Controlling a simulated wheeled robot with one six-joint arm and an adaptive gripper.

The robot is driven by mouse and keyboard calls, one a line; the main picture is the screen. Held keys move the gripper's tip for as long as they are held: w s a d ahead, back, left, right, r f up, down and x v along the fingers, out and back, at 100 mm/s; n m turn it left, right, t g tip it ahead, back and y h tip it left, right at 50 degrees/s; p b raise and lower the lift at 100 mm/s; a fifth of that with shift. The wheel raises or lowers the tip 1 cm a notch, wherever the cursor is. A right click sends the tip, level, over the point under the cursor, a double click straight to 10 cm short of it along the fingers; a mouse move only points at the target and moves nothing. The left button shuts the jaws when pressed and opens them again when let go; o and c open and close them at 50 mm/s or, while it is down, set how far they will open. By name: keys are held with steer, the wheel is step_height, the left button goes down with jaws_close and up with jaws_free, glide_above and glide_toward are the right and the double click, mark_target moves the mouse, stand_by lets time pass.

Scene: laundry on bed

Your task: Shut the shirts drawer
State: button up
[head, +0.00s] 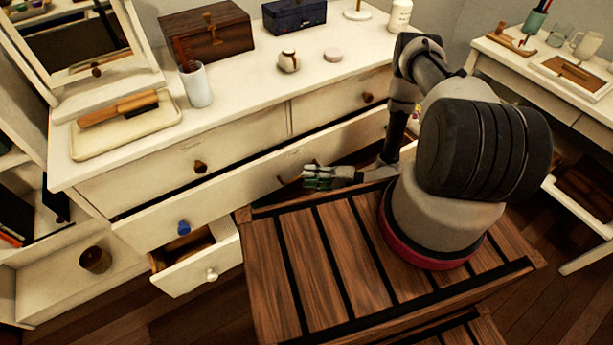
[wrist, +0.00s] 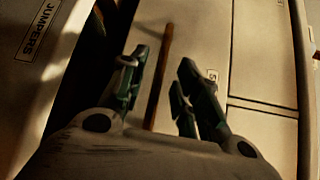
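In the head view a cream dresser has a wide drawer (head: 240,190) with a blue knob, standing out with a dark gap above it. A small lower drawer (head: 190,275) with a white knob is pulled out further. No label is readable there, so I cannot tell which is the shirts drawer. My gripper (head: 318,178) is low, close to the wide drawer's front; contact is unclear. In the wrist view my gripper (wrist: 160,75) has its fingers apart. A thin brown bar (wrist: 162,75) shows between them. One panel reads JUMPERS (wrist: 37,32); another label (wrist: 212,76), beginning S or 5, is mostly hidden.
My slatted wooden base is close to the dresser. The dresser top holds a tray (head: 90,150), a white cup (head: 197,88) and a wooden box (head: 205,35). A white side table (head: 480,45) stands at right. A brown pot (head: 95,260) sits at lower left.

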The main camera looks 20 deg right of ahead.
mark_target(296, 168)
steer(key=shift+x, duration=0.9)
jaws_close()
steer(key=shift+w+a, duration=0.25)
steer(key=shift+w, duration=0.6)
steer(key=shift+w+a, duration=0.2)
steer(key=shift+w, duration=0.7)
steer(key=shift+d, duration=0.1)
jaws_free()
steer(key=v, duration=1.1)
steer(key=shift+d, duration=0.3)
